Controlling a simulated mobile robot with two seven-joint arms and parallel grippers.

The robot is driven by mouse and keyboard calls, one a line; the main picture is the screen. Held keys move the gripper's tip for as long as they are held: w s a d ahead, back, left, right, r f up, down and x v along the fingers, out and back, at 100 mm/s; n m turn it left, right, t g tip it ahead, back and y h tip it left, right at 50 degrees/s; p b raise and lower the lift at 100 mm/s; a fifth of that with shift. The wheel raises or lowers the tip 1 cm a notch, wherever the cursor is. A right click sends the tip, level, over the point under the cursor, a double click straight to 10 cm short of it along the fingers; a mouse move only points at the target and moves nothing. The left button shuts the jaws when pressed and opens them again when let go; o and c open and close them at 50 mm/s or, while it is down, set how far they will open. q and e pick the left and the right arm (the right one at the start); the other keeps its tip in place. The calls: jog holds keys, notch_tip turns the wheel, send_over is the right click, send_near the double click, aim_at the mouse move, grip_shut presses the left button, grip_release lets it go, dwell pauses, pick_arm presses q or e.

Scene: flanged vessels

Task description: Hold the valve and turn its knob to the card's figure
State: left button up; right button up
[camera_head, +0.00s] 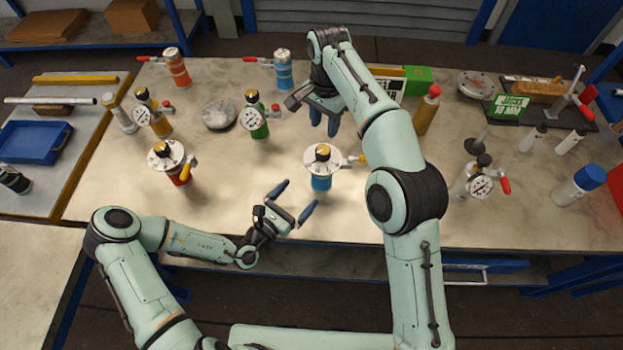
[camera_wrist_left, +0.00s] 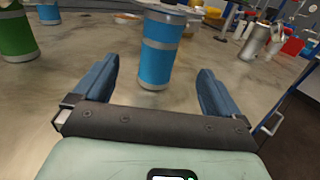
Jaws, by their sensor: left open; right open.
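A blue vessel (camera_head: 321,183) with a white dial flange, a dark and brass knob (camera_head: 322,152) and a yellow-tipped side lever stands upright near the table's front. My left gripper (camera_head: 298,199) is open and empty, just left of and in front of it. In the left wrist view the blue vessel (camera_wrist_left: 161,52) stands ahead, between the open fingers (camera_wrist_left: 157,85), with no visible contact. My right gripper (camera_head: 325,120) is open, fingers downward, above the table behind the blue vessel. A white card (camera_head: 386,89) is partly hidden by my right arm; I cannot read its figure.
Similar vessels stand around: green (camera_head: 260,130), red (camera_head: 181,176), yellow (camera_head: 161,128), orange (camera_head: 178,72), another blue one (camera_head: 284,78) and a grey one (camera_head: 459,187). A green sign (camera_head: 509,107) stands right. The table (camera_head: 235,190) is clear left of my left gripper.

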aim_at(315, 178)
pick_arm(q)
jog(key=x, duration=0.9)
jog(key=shift+w+d, duration=0.2)
jog(key=shift+w, duration=0.15)
jog(key=c, duration=1.7)
jog(key=shift+f, duration=0.1)
jog(key=shift+c, duration=0.2)
